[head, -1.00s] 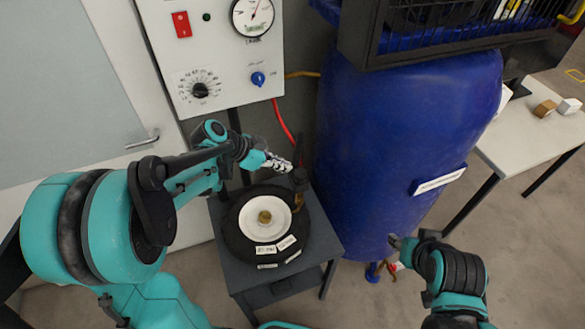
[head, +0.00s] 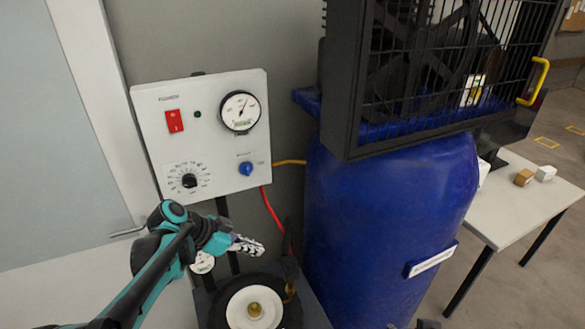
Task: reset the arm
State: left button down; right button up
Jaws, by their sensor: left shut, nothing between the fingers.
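My left gripper (head: 247,246) is shut and empty. It hangs in the air below the white control panel (head: 203,136), above and behind the black tyre (head: 223,306) with its white hub (head: 262,310). The tyre lies on a dark stand, cut off by the lower edge of the picture. The panel carries a red switch (head: 175,121), a round gauge (head: 240,111), a black dial (head: 189,181) and a blue knob (head: 246,168). My right gripper is out of the picture, apart from perhaps a small dark bit at the bottom edge.
A large blue barrel (head: 385,215) stands right of the tyre, with a black cage (head: 345,85) on top. A red hose (head: 271,208) runs down from the panel. A white table (head: 520,205) with small blocks stands at the right. A door with a handle (head: 127,231) is at the left.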

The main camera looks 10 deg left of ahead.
pick_arm(q)
jog(key=s+d+f+n+t+y+b, duration=0.1)
jog(key=s+f+n+y+b, duration=0.2)
jog(key=s, duration=0.4)
jog(key=s+d+f+n+t+y+b, duration=0.1)
jog(key=s+f+n+y+b, duration=0.3)
jog(key=s+f+n, duration=0.2)
jog(key=shift+s+f+n+b, duration=0.3)
jog(key=shift+s+n, duration=0.8)
jog(key=shift+s, duration=0.1)
dwell(0.3)
